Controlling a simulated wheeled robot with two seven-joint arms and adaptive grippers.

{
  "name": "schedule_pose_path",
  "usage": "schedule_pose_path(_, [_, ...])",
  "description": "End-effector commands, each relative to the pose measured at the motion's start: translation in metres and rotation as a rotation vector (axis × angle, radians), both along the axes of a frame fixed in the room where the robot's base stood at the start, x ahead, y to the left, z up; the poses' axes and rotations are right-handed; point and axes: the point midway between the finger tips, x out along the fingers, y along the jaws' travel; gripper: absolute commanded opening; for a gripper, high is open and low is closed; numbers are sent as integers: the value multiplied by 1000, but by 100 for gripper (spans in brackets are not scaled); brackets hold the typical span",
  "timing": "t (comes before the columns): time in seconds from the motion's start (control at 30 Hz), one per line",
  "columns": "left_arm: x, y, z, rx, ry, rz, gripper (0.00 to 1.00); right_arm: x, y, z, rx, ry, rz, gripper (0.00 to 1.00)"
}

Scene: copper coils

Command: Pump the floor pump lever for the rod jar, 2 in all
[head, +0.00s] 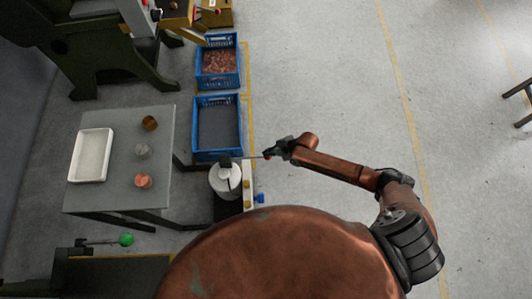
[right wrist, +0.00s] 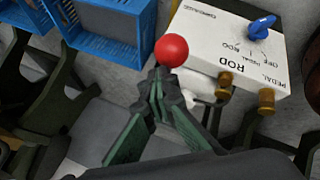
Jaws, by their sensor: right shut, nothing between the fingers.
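The pump lever ends in a red ball (right wrist: 171,50), which also shows in the head view (head: 267,156). Its thin rod runs left to the top of a pale round rod jar (head: 224,182). My right gripper (right wrist: 160,78) is shut and empty, with its tips right at the lower edge of the red ball. I cannot tell whether they touch it. In the head view my right gripper (head: 273,151) is at the lever's right end. A white control box (right wrist: 225,45) reads ROD and PEDAL and has a blue knob (right wrist: 262,27). My left gripper is not in view.
Blue crates (head: 240,130) stand behind the jar; the far one (head: 238,60) holds copper pieces. A grey table (head: 115,190) at left carries a white tray (head: 78,178) and small coils. A green-ball lever (head: 126,240) is at lower left.

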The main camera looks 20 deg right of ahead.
Motion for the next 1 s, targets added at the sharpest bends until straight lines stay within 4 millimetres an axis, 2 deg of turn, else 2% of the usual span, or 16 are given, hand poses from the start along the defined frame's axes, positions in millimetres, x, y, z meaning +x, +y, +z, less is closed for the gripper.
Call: schedule_pose_path(1.0, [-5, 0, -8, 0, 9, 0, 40, -2, -2, -14, -1, 3, 0, 0])
